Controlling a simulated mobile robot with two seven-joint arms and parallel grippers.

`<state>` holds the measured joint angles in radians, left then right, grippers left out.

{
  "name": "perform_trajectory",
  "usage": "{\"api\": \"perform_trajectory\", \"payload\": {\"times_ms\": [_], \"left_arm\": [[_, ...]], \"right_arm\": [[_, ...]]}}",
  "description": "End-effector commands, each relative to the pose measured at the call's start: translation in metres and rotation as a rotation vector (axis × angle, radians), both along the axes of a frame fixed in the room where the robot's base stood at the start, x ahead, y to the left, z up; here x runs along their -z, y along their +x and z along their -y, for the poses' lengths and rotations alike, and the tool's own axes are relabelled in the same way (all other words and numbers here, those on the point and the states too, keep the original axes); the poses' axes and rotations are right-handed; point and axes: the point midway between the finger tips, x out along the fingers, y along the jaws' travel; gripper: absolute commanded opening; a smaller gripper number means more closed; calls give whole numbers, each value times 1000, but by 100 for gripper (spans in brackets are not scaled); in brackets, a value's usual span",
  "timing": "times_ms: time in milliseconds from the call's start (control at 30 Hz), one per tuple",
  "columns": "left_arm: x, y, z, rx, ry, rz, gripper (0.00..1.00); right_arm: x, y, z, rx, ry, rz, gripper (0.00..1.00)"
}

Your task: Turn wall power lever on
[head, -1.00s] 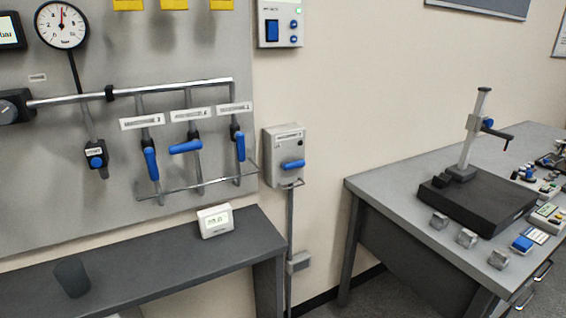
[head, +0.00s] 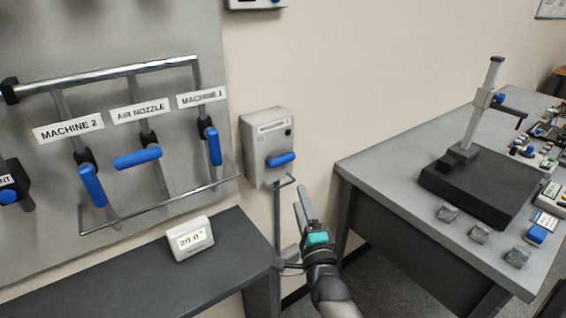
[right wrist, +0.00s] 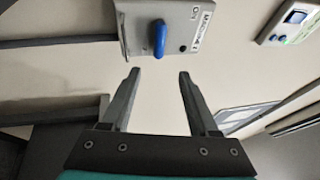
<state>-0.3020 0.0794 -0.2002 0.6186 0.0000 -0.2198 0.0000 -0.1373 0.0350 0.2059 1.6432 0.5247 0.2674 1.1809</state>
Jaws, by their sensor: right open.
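A grey wall power box (head: 266,128) is mounted on the beige wall, right of the grey valve panel. Its blue lever (head: 281,160) lies nearly level, its right end slightly higher. My right gripper (head: 302,197) is below and slightly right of the box, pointing up toward it, open and empty. In the right wrist view the blue lever (right wrist: 159,38) and the box (right wrist: 185,32) are ahead of the open fingers (right wrist: 157,74), apart from the fingertips. My left gripper is not in view.
A looped bar (head: 285,182) sticks out below the box, close to my right gripper. A dark shelf (head: 225,250) with a white display unit (head: 190,238) stands at left. A grey workbench (head: 390,170) with a black-based stand (head: 480,195) is at right.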

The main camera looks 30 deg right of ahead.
Motion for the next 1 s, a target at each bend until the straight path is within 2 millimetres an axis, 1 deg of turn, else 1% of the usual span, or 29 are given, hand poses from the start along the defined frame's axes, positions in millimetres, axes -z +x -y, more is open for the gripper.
{"api": "perform_trajectory", "payload": {"times_ms": [33,133,600,800,1000], "left_arm": [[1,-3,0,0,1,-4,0],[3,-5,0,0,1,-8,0],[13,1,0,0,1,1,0],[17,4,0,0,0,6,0],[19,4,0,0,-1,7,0]], "right_arm": [[-3,8,3,1,-1,3,61],[-5,24,8,0,-2,2,61],[-17,95,31,0,-5,-2,61],[-21,117,39,0,-4,-4,61],[-23,126,42,0,-3,-4,61]]}}
